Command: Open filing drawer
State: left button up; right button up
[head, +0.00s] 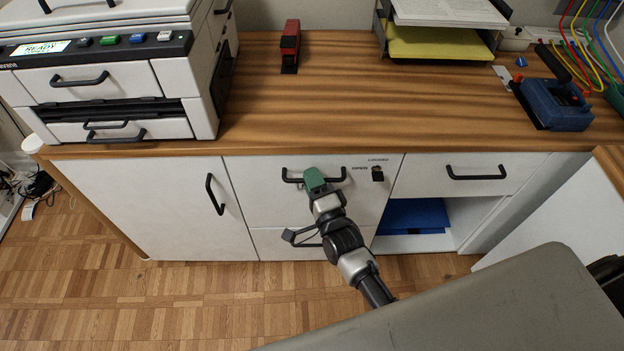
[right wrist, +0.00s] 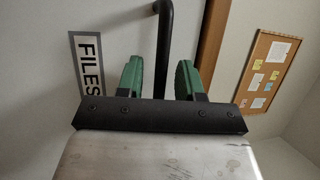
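The filing drawer (head: 260,208) is the white upper front in the middle of the desk's cabinet, and it looks shut. Its dark bar handle (head: 335,179) is partly covered by my right gripper (head: 314,181). In the right wrist view, the handle (right wrist: 164,40) runs between the two green fingers of my right gripper (right wrist: 160,80). The fingers are apart, with a gap on each side of the bar; how deep the bar sits between them is unclear. A FILES label (right wrist: 89,62) is on the drawer front. My left gripper is not in view.
A black lock (head: 377,174) with OPEN and LOCKED markings sits right of the handle. A lower drawer (head: 272,241) is below. A cupboard door (head: 150,205) is left, a small drawer (head: 425,175) right. A printer (head: 110,90) and red stapler (head: 290,45) stand on the desktop.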

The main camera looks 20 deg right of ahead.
jog(key=shift+w, duration=0.15)
jog(key=shift+c, duration=0.4)
grip_shut()
